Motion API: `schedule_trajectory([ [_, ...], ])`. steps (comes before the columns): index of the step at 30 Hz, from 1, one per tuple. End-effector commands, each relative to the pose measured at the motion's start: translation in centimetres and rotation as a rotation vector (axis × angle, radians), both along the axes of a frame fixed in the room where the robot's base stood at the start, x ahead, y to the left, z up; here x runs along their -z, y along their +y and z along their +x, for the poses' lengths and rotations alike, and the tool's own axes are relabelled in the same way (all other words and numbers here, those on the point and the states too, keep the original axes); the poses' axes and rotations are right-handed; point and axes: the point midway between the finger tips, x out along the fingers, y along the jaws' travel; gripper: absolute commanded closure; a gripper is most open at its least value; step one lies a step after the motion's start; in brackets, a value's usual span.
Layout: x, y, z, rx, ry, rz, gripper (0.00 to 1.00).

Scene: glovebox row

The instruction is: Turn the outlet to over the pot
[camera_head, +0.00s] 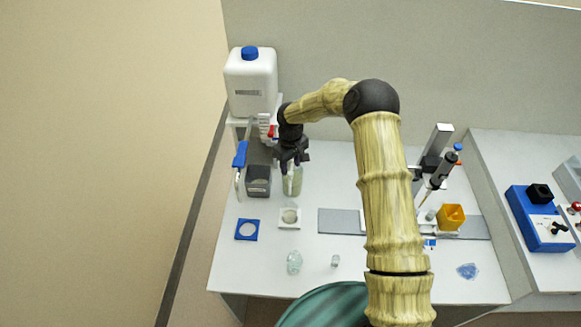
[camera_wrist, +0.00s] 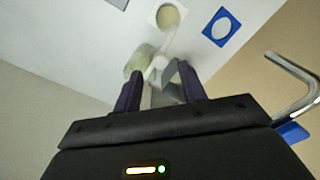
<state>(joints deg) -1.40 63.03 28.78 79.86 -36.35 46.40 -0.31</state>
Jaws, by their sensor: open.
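A bent metal tube, which looks like an outlet (camera_head: 238,186), hangs from a blue part (camera_head: 240,155) at the left of the bench. It also shows at the right of the wrist view (camera_wrist: 303,95), outside my fingers. A round pale vessel, possibly the pot (camera_head: 289,216), is on a white square plate; the wrist view shows it at the top (camera_wrist: 168,16). My gripper (camera_head: 291,164) is open, above and behind the plate. In the wrist view a pale slim piece (camera_wrist: 159,64) shows between and beyond the fingertips (camera_wrist: 160,80); I cannot tell whether they touch it.
A white canister (camera_head: 250,85) with a blue cap stands at back left. A dark box (camera_head: 258,181) and a greenish translucent jar (camera_head: 292,183) are close to my gripper. A blue square ring (camera_head: 247,230) lies in front. A pipette stand (camera_head: 432,160) is to the right.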

Motion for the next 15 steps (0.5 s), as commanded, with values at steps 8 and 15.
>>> schedule_trajectory([
  [8, 3.1, 0.0, -0.1, 0.0, 0.002, -0.001, 0.59],
  [15, 3.5, 0.0, 0.0, 0.0, 0.0, 0.0, 0.59],
])
